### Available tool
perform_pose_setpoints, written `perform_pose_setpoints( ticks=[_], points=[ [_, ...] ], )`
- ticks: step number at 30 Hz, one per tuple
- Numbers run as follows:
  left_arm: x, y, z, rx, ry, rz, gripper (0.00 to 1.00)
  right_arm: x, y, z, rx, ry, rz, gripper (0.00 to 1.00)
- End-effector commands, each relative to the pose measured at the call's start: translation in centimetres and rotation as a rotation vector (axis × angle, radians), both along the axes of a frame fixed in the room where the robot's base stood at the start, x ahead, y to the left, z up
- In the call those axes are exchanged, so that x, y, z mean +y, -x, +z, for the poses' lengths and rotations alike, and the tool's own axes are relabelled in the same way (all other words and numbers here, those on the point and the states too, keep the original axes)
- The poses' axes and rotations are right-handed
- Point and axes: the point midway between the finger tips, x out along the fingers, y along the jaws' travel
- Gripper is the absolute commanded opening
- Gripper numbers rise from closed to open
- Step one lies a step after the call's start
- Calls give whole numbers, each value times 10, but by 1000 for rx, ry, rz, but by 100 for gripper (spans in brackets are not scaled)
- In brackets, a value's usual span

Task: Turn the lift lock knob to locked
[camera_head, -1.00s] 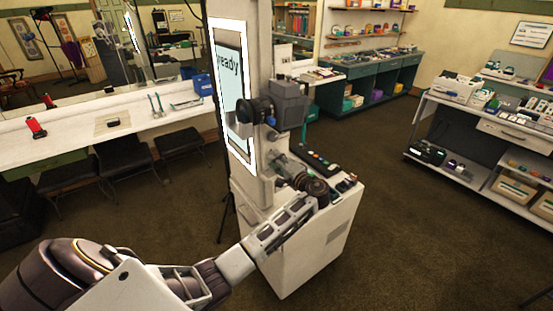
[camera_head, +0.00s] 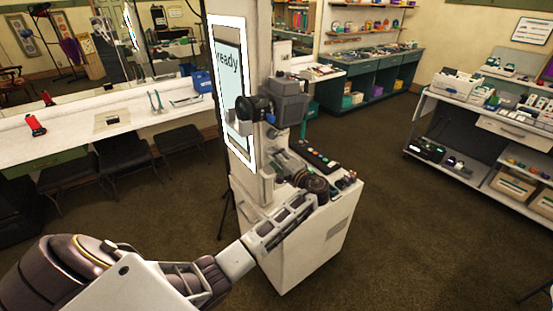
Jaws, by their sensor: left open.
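A white column carries a lit screen (camera_head: 228,95) reading "ready". A grey camera-like unit (camera_head: 290,103) with a dark round front (camera_head: 248,109) is mounted on the column, with a small blue part (camera_head: 270,118) at its side. I cannot tell for certain which part is the lift lock knob, nor its setting. My left gripper (camera_head: 279,162) is open, just below the grey unit and close to the column's side. Its fingers are small and partly hidden by my wrist, so contact cannot be told. My right gripper is not in view.
A dark control panel (camera_head: 314,156) with coloured buttons lies on the white cabinet (camera_head: 310,245) beside my wrist. A shelf unit (camera_head: 490,125) stands at the right. The brown floor between is free.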

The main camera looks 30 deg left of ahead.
Motion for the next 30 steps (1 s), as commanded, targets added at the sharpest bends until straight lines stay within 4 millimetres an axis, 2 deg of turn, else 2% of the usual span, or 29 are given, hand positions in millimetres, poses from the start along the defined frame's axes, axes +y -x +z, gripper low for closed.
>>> perform_pose_setpoints(
  ticks=[5,11,30],
  points=[
    [-1,1,0,0,0,0,48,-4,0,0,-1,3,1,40],
    [-12,5,0,0,1,0,48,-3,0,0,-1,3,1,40],
    [-93,38,3,0,1,-1,48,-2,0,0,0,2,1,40]
  ],
)
